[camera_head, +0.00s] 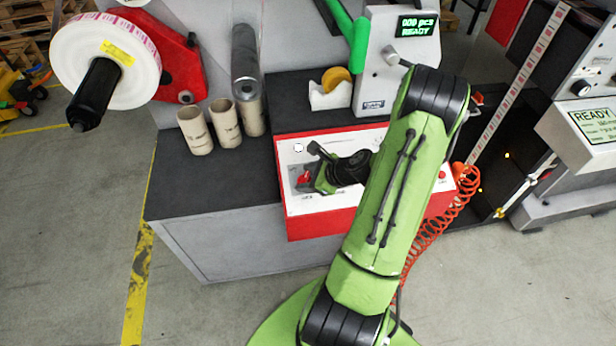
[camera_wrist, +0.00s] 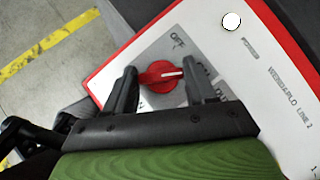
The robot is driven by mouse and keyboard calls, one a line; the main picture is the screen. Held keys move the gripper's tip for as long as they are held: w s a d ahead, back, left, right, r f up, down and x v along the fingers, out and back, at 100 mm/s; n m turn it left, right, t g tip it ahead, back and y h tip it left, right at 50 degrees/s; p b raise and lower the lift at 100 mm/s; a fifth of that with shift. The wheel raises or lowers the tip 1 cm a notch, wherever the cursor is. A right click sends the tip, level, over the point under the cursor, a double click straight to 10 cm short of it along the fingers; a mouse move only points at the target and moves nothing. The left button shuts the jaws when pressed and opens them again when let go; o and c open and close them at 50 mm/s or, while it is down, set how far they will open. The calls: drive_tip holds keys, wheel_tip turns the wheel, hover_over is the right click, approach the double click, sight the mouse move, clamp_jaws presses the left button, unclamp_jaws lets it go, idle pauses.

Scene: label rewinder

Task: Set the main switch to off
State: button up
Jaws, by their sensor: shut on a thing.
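The main switch is a red rotary knob (camera_wrist: 158,76) on a grey plate (camera_wrist: 178,52) with an OFF mark above it in the wrist view. Its white pointer line points right, toward one finger, not at OFF. My gripper (camera_wrist: 160,70) has one finger on each side of the knob and is shut on it. Other lettering on the plate is partly hidden by the fingers. In the head view my gripper (camera_head: 313,169) is at the left end of the panel, and a bit of the red knob (camera_head: 304,178) shows beside it.
The white, red-edged control panel (camera_head: 300,212) carries a round white lamp or button (camera_wrist: 231,21) near the switch. Cardboard cores (camera_head: 195,131), a tape dispenser (camera_head: 331,97) and a grey counter unit (camera_head: 385,70) stand behind. A coiled red hose (camera_head: 437,235) hangs at right.

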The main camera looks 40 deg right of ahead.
drive_tip(key=shift+r+n, duration=0.1)
drive_tip(key=shift+n, duration=0.2)
drive_tip(key=shift+d+n+g+y+p, duration=0.1)
drive_tip(key=shift+n+g+y+p, duration=0.4)
drive_tip(key=shift+n+y+p, duration=0.3)
drive_tip(key=n+p, duration=0.1)
drive_tip(key=n, duration=0.1)
drive_tip(key=n+g+y+p, duration=0.1)
drive_tip(key=shift+w+d+r+n+g, duration=0.1)
drive_tip(key=shift+w+n+g, duration=0.05)
drive_tip(key=shift+n+g, duration=0.2)
drive_tip(key=n+g, duration=0.1)
drive_tip(key=n, duration=0.2)
drive_tip(key=n+g+y+p, duration=0.1)
drive_tip(key=n+g, duration=0.1)
drive_tip(key=n, duration=0.1)
drive_tip(key=shift+w+g+p, duration=0.15)
drive_tip(key=shift+g+p, duration=0.1)
drive_tip(key=shift+p, duration=0.05)
drive_tip(key=o, duration=1)
drive_tip(key=shift+o, duration=0.2)
drive_tip(key=p+v, duration=0.2)
drive_tip(key=v, duration=1.3)
drive_tip(key=shift+d+r, duration=0.25)
drive_tip(key=shift+d, duration=0.2)
